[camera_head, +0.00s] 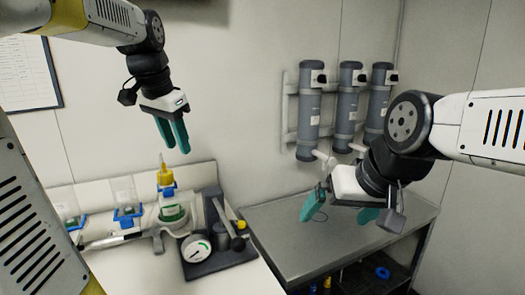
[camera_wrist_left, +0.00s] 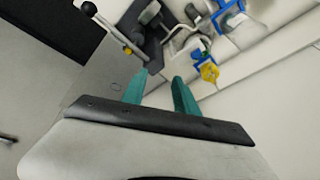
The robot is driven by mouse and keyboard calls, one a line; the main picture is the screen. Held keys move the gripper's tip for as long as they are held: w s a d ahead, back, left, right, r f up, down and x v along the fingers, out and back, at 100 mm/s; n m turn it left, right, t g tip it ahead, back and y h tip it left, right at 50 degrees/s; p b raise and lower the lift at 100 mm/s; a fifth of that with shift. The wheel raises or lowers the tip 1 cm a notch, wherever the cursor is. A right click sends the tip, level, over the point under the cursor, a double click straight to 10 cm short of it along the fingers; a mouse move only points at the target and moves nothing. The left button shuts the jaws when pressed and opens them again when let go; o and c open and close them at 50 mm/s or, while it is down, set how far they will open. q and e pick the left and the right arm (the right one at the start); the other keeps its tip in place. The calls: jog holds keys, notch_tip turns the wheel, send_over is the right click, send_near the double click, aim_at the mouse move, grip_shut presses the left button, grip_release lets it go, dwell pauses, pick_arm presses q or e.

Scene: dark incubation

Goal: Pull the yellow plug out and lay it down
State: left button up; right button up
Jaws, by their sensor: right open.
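The yellow plug (camera_head: 166,179) sits upright in the mouth of a glass flask (camera_head: 173,213) with green contents on the white bench at the left, with a thin stem rising from it. In the left wrist view a yellow part (camera_wrist_left: 209,72), apparently the plug, lies beyond the fingertips to the right. My left gripper (camera_head: 172,148) hangs above the plug, clear of it, with its teal fingers apart and nothing between them; the fingers also show in the left wrist view (camera_wrist_left: 160,76). My right gripper (camera_head: 340,215) is open and empty over the grey table.
A dark device with a round dial (camera_head: 196,247) stands beside the flask. Blue-framed glassware (camera_head: 128,214) stands to its left. Several grey cylinders (camera_head: 308,110) hang on the back wall. The grey metal table (camera_head: 290,240) has a bare top.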

pick_arm(q)
jog(key=w+a+m+g, duration=0.25)
jog(key=w+a, duration=0.35)
jog(key=w, duration=0.5)
jog(key=m+g, duration=0.1)
jog(key=m, duration=0.3)
send_over(163, 164)
jog(key=shift+y, duration=0.4)
notch_tip(163, 164, down, 4)
jog(key=shift+d+f, duration=0.1)
jog(key=shift+d, duration=0.05)
jog(key=shift+w+a+f, duration=0.15)
jog(key=shift+a+f, duration=0.05)
jog(key=shift+f, duration=4.5)
jog(key=shift+c, duration=0.2)
grip_shut()
